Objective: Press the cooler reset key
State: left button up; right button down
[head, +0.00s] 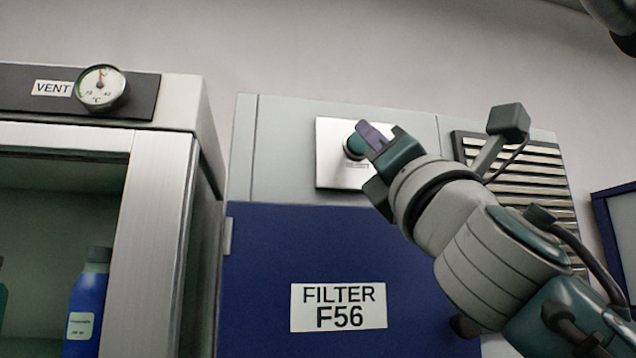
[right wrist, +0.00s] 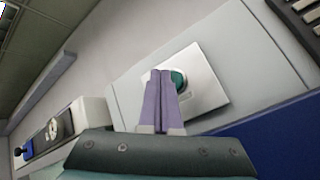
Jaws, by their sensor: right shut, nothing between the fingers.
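A round green key (head: 354,145) sits on a square silver plate (head: 329,160) on the upper grey panel of a cabinet. Small print below the key is too small to read. My right gripper (head: 366,132) is shut and empty, its purple fingers in front of the key and hiding part of it. In the right wrist view the fingertips (right wrist: 162,76) overlap the left part of the green key (right wrist: 179,80) on its plate (right wrist: 205,82). I cannot tell whether the fingertips touch the key. My left gripper is not in view.
The cabinet's blue door (head: 255,255) bears a "FILTER F56" label (head: 338,306). A slatted vent (head: 545,180) is right of the plate, behind my right arm. At left stands a glass-fronted cabinet (head: 150,230) with a "VENT" dial (head: 100,88) and a blue bottle (head: 88,300).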

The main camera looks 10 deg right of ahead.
jog(key=shift+w, duration=0.1)
dwell(0.4)
jog(key=shift+w+b, duration=0.35)
jog(key=shift+w+b, duration=0.4)
dwell(0.5)
jog(key=shift+s, duration=0.1)
dwell(0.3)
jog(key=shift+s+p, duration=0.65)
jog(key=shift+s, duration=0.1)
